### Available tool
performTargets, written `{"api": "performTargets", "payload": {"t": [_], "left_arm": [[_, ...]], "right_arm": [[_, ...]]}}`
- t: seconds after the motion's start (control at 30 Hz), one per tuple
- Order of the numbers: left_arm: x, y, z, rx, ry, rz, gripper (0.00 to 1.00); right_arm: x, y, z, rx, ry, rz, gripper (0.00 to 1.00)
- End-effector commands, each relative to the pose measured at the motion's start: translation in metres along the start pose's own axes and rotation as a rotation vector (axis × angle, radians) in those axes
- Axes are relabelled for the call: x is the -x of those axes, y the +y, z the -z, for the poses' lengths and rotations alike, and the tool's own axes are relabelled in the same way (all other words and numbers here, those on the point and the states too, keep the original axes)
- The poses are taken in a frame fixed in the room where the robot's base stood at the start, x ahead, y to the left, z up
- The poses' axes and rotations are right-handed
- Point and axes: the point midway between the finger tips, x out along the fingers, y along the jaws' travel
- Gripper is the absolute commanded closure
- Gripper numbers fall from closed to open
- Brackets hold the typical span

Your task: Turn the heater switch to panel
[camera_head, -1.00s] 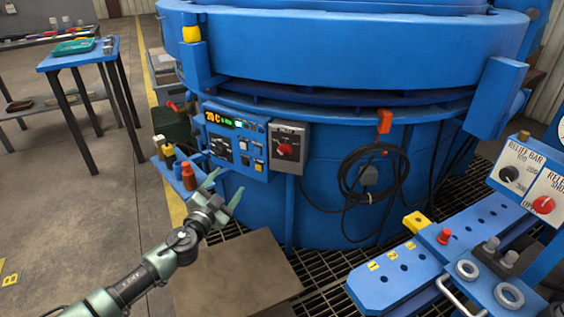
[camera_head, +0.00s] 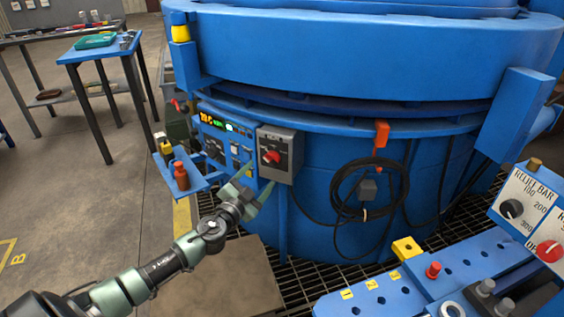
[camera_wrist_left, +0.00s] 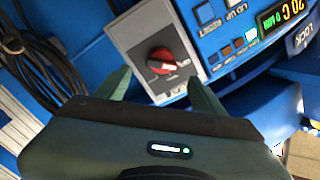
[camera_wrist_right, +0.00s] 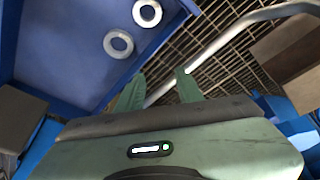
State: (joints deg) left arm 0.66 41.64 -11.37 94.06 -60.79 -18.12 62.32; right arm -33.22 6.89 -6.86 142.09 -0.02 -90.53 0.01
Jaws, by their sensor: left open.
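The heater switch is a red knob (camera_head: 271,157) on a grey box (camera_head: 281,142) fixed to the blue furnace, right of the blue control panel (camera_head: 232,140). In the left wrist view the red knob (camera_wrist_left: 163,61) sits straight ahead, beyond the fingertips. My left gripper (camera_head: 257,186) is open and empty, a little below and in front of the grey box, apart from the knob. The lettering around the knob is too small to read. My right gripper (camera_wrist_right: 161,84) shows only in its wrist view, with its fingers apart and nothing between them.
A small blue shelf (camera_head: 190,185) with bottles juts out left of the panel. A black cable coil (camera_head: 365,190) hangs right of the switch box. A blue bench (camera_head: 400,295) with a relief box (camera_head: 525,205) stands at the right. Floor grating lies below.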

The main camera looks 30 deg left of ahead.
Motion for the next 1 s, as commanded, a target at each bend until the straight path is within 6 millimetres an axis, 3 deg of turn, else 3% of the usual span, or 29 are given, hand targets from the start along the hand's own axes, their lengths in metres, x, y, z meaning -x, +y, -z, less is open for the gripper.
{"api": "performTargets", "payload": {"t": [0.5,0.87,1.0], "left_arm": [[-0.069,0.0,0.0,0.001,0.001,0.001,0.31],[-0.075,0.0,0.0,0.0,0.0,-0.001,0.31],[-0.075,0.0,0.0,0.0,0.0,0.0,0.67]], "right_arm": [[-0.006,-0.001,-0.003,0.001,-0.002,0.001,0.64],[-0.006,-0.001,-0.002,0.001,-0.002,0.001,0.64],[-0.006,-0.001,-0.002,0.001,-0.001,0.001,0.64]]}}
